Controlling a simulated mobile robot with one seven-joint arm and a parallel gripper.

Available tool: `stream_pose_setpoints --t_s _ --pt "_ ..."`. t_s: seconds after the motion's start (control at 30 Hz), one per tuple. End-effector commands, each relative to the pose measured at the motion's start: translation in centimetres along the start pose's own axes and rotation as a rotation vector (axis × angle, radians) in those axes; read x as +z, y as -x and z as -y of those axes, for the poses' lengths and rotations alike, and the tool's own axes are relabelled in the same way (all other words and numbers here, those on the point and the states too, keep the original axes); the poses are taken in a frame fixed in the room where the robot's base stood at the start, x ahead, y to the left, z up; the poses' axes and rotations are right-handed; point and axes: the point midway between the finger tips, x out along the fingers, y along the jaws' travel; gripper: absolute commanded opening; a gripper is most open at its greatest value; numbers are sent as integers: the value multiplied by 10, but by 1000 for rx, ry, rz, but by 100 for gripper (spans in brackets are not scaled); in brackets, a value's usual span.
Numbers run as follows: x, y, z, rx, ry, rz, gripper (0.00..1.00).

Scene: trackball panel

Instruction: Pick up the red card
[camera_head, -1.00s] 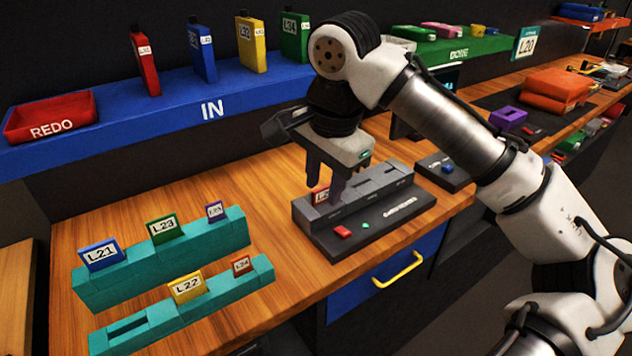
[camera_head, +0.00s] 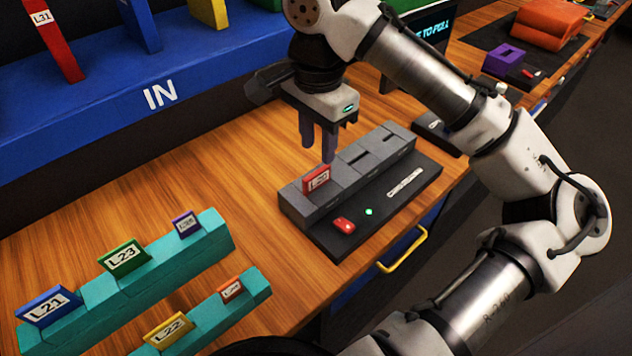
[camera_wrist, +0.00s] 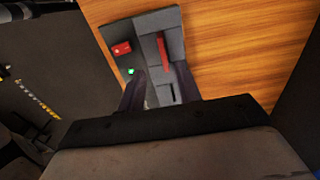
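The red card (camera_head: 317,179) with a white label stands upright in the left slot of the grey card reader (camera_head: 345,200) on the wooden bench. The wrist view shows the card's red edge (camera_wrist: 162,52) beyond my fingertips, in the reader (camera_wrist: 150,25). My gripper (camera_head: 318,155) is above and just behind the card in the head view, pointing down. Its fingers (camera_wrist: 160,82) are apart with nothing between them. A smaller orange-red card (camera_head: 231,289) stands in the front teal rack.
The reader has a red button (camera_head: 344,225), a green light and empty slots. Teal racks (camera_head: 180,258) with blue, green, purple and yellow cards stand at lower left. The blue IN shelf (camera_head: 100,100) runs behind. Bare wood lies between racks and shelf.

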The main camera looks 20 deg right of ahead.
Motion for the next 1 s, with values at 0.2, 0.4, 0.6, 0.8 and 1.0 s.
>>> stream_pose_setpoints --t_s 0.2,0.4,0.6,0.8,1.0 --pt "0 -28 0 -1 0 1 34" --pt "-1 -42 2 -1 0 1 34" --pt "-3 -72 4 0 -1 1 34" --pt "-3 -84 4 -2 0 -1 34" --pt "-3 -84 4 -2 0 -1 29"
